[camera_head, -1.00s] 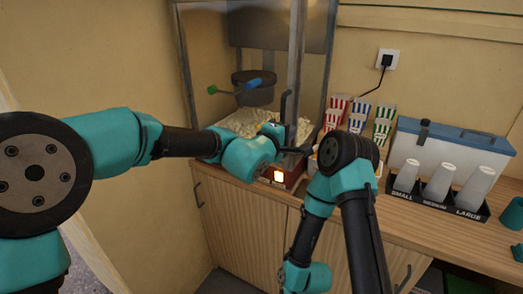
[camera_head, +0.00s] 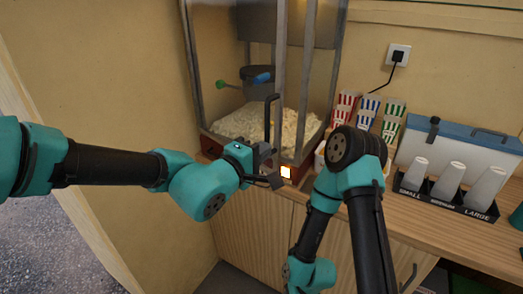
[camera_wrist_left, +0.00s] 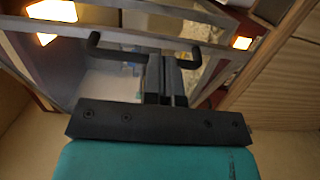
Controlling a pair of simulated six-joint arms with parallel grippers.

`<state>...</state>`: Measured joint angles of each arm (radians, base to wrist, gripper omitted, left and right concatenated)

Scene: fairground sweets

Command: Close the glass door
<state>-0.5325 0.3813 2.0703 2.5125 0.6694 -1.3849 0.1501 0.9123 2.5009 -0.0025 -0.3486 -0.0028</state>
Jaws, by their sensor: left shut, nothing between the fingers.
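The popcorn machine's glass door stands at the front of the glass cabinet, its metal edge post (camera_head: 279,70) left of the cabinet's corner post (camera_head: 308,80). I cannot tell exactly how far it is open. Its dark upright bar handle (camera_head: 268,115) also shows in the left wrist view (camera_wrist_left: 140,48). My left gripper (camera_head: 264,160) is shut and empty at the lower end of the handle; the fingers (camera_wrist_left: 168,90) reach close to the bar in the wrist view, and contact is unclear. My right arm is folded in front of the counter, its gripper out of view.
Popcorn (camera_head: 255,122) lies inside the cabinet under a kettle (camera_head: 258,82). Striped boxes (camera_head: 368,112) stand right of it, then a blue-lidded bin (camera_head: 455,145) and a cup rack (camera_head: 445,203). My right arm occupies the space before the counter.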

